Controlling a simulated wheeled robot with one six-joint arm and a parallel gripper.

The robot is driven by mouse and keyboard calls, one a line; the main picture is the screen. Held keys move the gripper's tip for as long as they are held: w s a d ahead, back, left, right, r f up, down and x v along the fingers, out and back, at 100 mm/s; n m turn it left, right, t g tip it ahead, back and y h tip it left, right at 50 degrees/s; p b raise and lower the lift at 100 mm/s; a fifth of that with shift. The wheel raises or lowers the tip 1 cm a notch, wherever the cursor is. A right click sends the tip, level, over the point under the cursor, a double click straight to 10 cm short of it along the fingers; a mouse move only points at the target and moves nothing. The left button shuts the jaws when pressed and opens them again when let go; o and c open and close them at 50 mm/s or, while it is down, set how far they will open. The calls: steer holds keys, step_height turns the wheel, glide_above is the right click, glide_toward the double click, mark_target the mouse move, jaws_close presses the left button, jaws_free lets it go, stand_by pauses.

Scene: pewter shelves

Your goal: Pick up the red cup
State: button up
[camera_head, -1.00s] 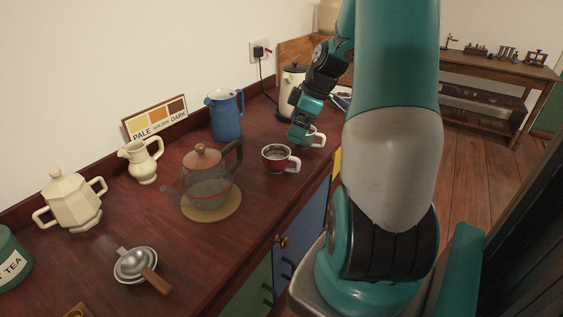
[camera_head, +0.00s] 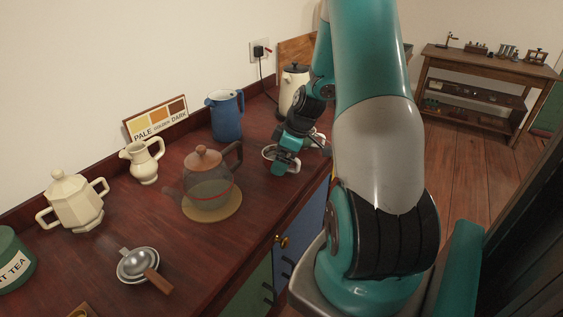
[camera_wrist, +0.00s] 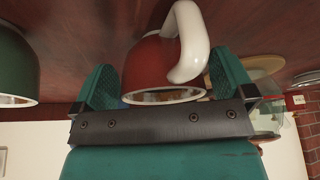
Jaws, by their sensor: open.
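The red cup (camera_wrist: 150,70) has a white handle (camera_wrist: 187,42) and a white rim. In the wrist view it sits between the two green fingers of my gripper (camera_wrist: 163,84), which stand apart on either side of it. In the head view my gripper (camera_head: 285,165) is over the cup and hides most of it; only part of its rim and handle shows. Whether the fingers touch the cup cannot be told.
A green cup (camera_wrist: 16,65) stands beside the red one. A glass teapot (camera_head: 207,186) on a round mat, a blue jug (camera_head: 226,117) and a cream kettle (camera_head: 292,88) are nearby on the dark red counter. The counter's front edge is close.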

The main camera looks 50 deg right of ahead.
steer(key=c, duration=0.9)
steer(key=shift+c, duration=0.2)
step_height(320, 180, up, 20)
